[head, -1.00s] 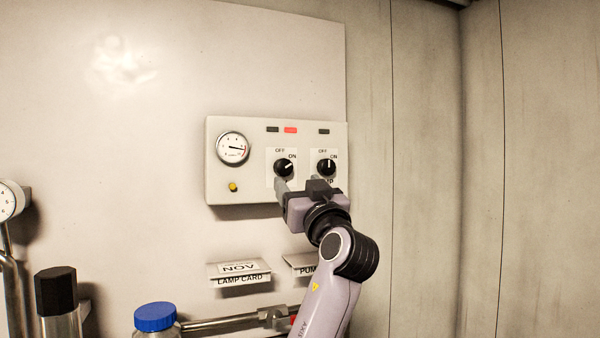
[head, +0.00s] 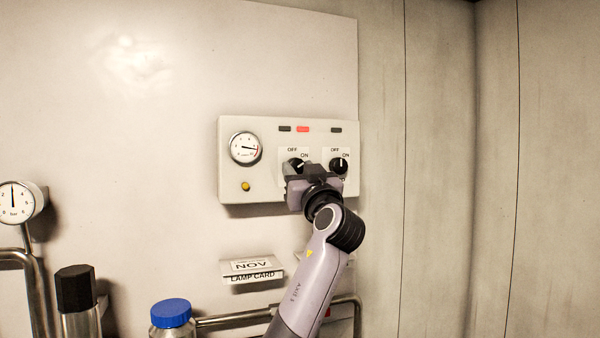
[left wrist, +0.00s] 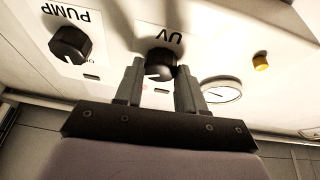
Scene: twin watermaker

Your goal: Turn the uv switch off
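The UV switch is a black rotary knob (head: 297,163) on the pale control panel (head: 270,190); its white mark points toward ON. In the left wrist view the UV knob (left wrist: 160,62) shows upside down under its UV label. My left gripper (head: 304,172) is at the panel, covering the lower part of the knob in the head view. In the left wrist view its two fingers stand on either side of the knob, with narrow gaps visible; contact cannot be told. My right gripper is not in view.
The pump knob (head: 339,166) sits close to the right of the UV knob. A gauge (head: 245,148) and yellow button (head: 245,186) are on the panel's left. A red lamp (head: 303,129) is lit above. Below are a lamp card holder (head: 252,270), pipes and a blue-capped bottle (head: 171,313).

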